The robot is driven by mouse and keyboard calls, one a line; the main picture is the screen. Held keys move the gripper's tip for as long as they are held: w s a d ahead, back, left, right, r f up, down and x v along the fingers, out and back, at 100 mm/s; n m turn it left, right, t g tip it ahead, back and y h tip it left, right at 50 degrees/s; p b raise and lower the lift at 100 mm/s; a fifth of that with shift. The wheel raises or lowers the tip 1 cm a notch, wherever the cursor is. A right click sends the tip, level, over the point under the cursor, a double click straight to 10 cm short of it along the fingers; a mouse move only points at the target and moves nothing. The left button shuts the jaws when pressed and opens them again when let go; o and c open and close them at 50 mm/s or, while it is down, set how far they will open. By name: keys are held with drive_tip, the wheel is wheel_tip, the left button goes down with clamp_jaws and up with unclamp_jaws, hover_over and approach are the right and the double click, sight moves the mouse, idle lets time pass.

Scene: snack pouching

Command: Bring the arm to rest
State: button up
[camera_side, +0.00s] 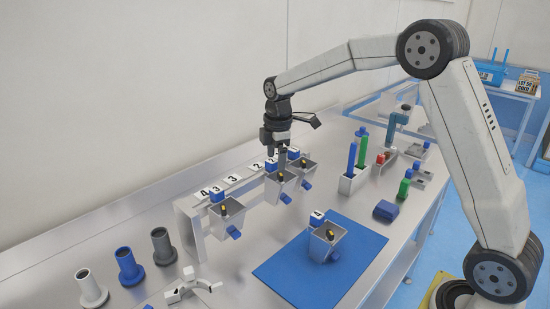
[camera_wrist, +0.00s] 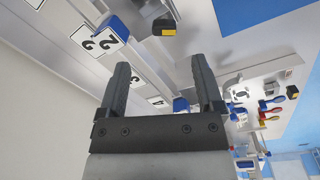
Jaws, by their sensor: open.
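My gripper (camera_side: 282,155) hangs from the raised, bent arm, just above and behind the middle of the row of grey pouch holders. In the wrist view its two dark fingers (camera_wrist: 161,62) stand apart with nothing between them. In the side view the fingertips overlap the area of a holder (camera_side: 272,190) with a blue tab; I cannot tell whether they touch it. Another grey holder (camera_side: 306,180) is close on the right, and one more (camera_side: 229,222) hangs further left on the rack.
A grey holder marked 4 (camera_side: 321,246) stands on the blue mat (camera_side: 290,270). White number cards (camera_side: 232,179) line the rack. Grey and blue cylinders (camera_side: 128,267) stand at front left. Green and blue upright items (camera_side: 357,152) stand to the right. Room above the bench is free.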

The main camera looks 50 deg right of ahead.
drive_tip(key=s+a+f+m, duration=0.2)
drive_tip(key=s+f+m, duration=0.1)
drive_tip(key=s, duration=0.4)
drive_tip(key=s+a+f+m+t, duration=0.1)
drive_tip(key=s+a+f+m, duration=0.1)
drive_tip(key=s+m, duration=0.3)
drive_tip(key=s+a+f+m, duration=0.2)
drive_tip(key=s+m, duration=0.3)
drive_tip(key=s, duration=0.5)
drive_tip(key=shift+s+a+f+t, duration=0.2)
drive_tip(key=shift+f+t, duration=0.2)
drive_tip(key=shift+f, duration=0.5)
